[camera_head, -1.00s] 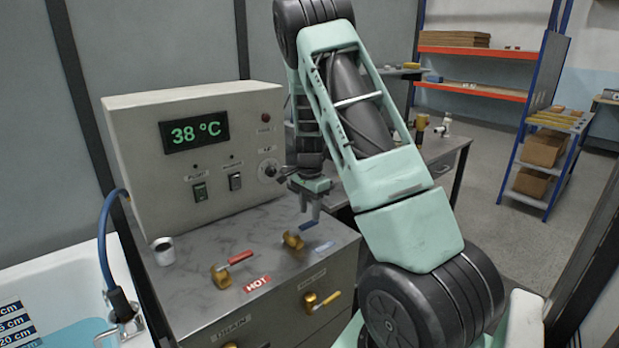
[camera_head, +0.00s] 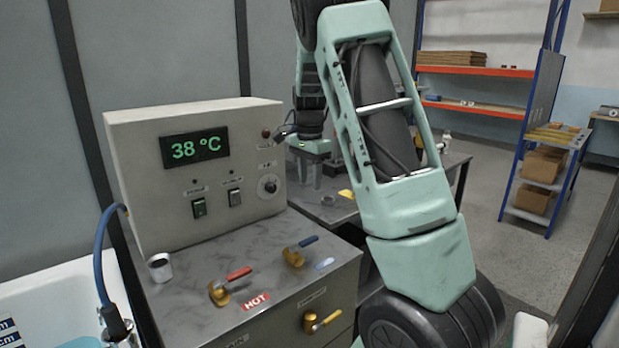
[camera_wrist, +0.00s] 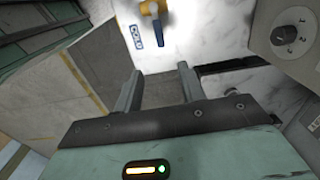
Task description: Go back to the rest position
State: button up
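My gripper (camera_head: 309,176) hangs pointing down at the right end of the control panel, above the gap between the valve counter and the bench behind. In the wrist view my gripper (camera_wrist: 158,85) has its two fingers apart with nothing between them. The blue-handled cold valve (camera_head: 300,252) stands on the counter, clear of the gripper; it also shows at the top of the wrist view (camera_wrist: 153,8). The red-handled hot valve (camera_head: 228,287) is farther left.
The control panel (camera_head: 215,135) reads 38 °C. A white cup (camera_head: 160,267) stands on the counter (camera_head: 195,310). The bathtub (camera_head: 45,300) is at left. A bench (camera_head: 345,205) is behind, with shelves and open floor at right.

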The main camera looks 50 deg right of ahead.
dwell(0.4)
jog(key=s+a+f+n+y, duration=0.15)
jog(key=a+n, duration=1.25)
jog(key=a, duration=1.8)
jog(key=s+a+f+n, duration=0.3)
jog(key=s+a+n, duration=1.1)
jog(key=s, duration=0.6)
jog(key=shift+s+a+h, duration=0.25)
jog(key=shift+a+h, duration=0.2)
jog(key=shift+a, duration=0.65)
